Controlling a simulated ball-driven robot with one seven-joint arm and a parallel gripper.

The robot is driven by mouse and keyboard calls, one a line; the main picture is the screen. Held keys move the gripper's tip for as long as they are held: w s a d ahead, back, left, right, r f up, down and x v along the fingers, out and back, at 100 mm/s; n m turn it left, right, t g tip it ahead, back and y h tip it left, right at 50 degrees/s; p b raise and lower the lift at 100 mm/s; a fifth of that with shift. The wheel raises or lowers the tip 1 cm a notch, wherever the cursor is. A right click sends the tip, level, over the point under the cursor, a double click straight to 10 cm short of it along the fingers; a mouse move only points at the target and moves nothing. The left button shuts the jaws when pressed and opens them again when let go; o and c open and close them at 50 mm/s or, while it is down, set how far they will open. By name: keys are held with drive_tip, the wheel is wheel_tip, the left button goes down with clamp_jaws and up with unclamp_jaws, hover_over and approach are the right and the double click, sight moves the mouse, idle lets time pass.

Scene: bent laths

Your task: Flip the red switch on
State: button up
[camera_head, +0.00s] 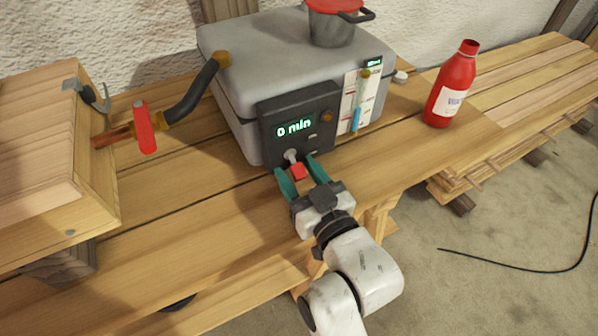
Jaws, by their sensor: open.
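The red switch (298,171) is a small red-tipped lever at the bottom of the dark control panel (300,118) on the front of a grey box (245,75). The panel's display (295,128) reads "0 min". My gripper (297,168) has green fingers, open, one on each side of the red tip. I cannot tell whether either finger touches it. The lever points out from the panel towards my gripper.
A dark pot (335,28) with a red lid stands on the box. A red bottle (455,85) stands to the right on the wooden table (420,150). A black cable (520,268) lies on the floor.

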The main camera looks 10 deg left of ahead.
clamp_jaws()
idle(0.3)
